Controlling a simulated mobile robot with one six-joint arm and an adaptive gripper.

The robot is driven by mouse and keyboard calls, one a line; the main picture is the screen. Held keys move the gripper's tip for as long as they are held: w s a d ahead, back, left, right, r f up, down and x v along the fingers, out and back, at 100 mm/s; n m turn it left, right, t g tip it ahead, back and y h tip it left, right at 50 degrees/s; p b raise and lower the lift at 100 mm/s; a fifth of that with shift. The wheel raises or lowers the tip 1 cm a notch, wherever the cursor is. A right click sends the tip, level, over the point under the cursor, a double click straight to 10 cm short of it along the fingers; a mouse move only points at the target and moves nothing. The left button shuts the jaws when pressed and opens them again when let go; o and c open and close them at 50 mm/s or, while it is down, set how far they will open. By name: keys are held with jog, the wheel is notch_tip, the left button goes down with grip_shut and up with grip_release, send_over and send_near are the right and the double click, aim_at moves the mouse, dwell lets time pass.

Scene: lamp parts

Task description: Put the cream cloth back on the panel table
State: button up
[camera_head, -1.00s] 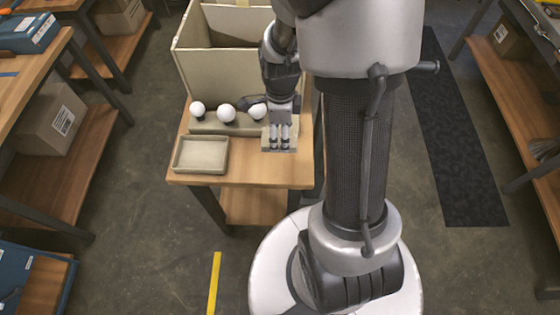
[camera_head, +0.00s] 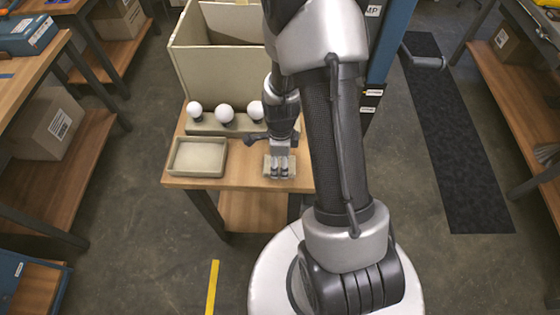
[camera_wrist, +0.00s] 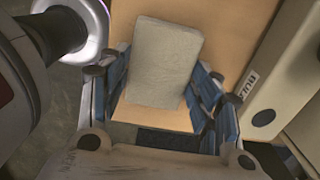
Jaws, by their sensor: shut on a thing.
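The cream cloth (camera_wrist: 165,65), a folded pale block, sits between the blue-sided fingers of my gripper (camera_wrist: 158,90) in the wrist view. My gripper is shut on it. In the head view my gripper (camera_head: 280,172) points down over the front right of the wooden table (camera_head: 240,183), with the cloth (camera_head: 292,162) showing around its fingertips. The wrist view shows bare wood (camera_wrist: 228,30) around the cloth. I cannot tell whether the cloth touches the tabletop.
A pale tray (camera_head: 197,172) lies on the table left of my gripper. Behind it, three white bulbs (camera_head: 225,113) stand on a holder (camera_head: 210,127), labelled in the wrist view (camera_wrist: 285,75). A large open box (camera_head: 212,80) stands at the back. Wood is bare between tray and cloth.

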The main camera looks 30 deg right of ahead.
jog(key=o, duration=1)
notch_tip(320, 180, up, 12)
jog(key=p, duration=0.4)
notch_tip(320, 180, up, 15)
jog(key=n+t, duration=0.2)
jog(key=n, duration=0.9)
send_over(280, 164)
jog(key=s+a, duration=0.3)
jog(key=a, duration=0.3)
jog(key=s+a+r+n, duration=0.1)
jog(key=s+r+n, duration=0.1)
jog(key=s+n, duration=0.1)
jog(key=s+a+r+n+t, duration=0.1)
jog(key=s+a+r+n, duration=0.1)
jog(key=n, duration=0.4)
jog(key=s+a+r+n+t, duration=0.1)
jog(key=s+r+n, duration=0.3)
jog(key=s, duration=0.1)
jog(key=shift+s+a+r+n, duration=0.2)
jog(key=shift+s+a+n, duration=0.15)
jog(key=shift+n, duration=0.05)
